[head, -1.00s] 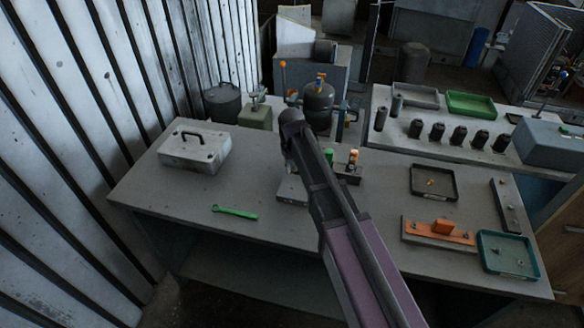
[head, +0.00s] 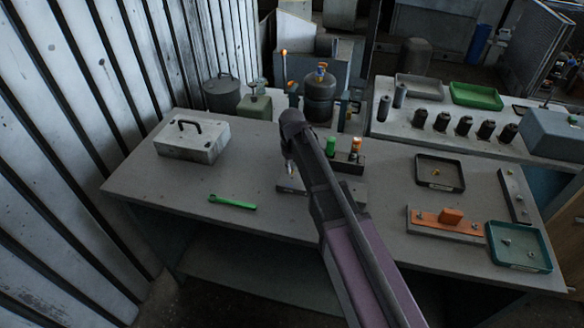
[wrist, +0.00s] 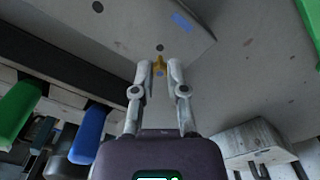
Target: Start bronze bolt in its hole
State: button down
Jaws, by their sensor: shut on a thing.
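In the wrist view my gripper (wrist: 160,72) is shut on a small bronze bolt (wrist: 159,63), held between its fingertips. A grey block (wrist: 130,22) lies ahead of it, with a dark hole (wrist: 160,47) just beyond the bolt in the picture. I cannot tell whether the bolt touches the block or how far off it is. In the head view my gripper (head: 290,167) points down over the grey block (head: 288,187), partly hidden behind my arm. The bolt is too small to make out there.
A rack (head: 352,167) with green and orange-topped tools stands right of my arm. A green wrench (head: 232,202) and white case (head: 192,138) lie left. A black tray (head: 424,185), an orange fixture (head: 424,220) and a teal tray (head: 535,262) lie right. The table's front left is clear.

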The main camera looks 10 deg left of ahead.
jog(key=shift+f+b, duration=0.3)
jog(key=shift+f, duration=0.15)
jog(key=shift+f+b, duration=0.65)
dwell(1.8)
jog(key=shift+f, duration=0.1)
dwell(0.5)
jog(key=c, duration=0.6)
grip_release()
jog(key=shift+f, duration=0.1)
jog(key=shift+o, duration=0.3)
jog(key=o, duration=0.4)
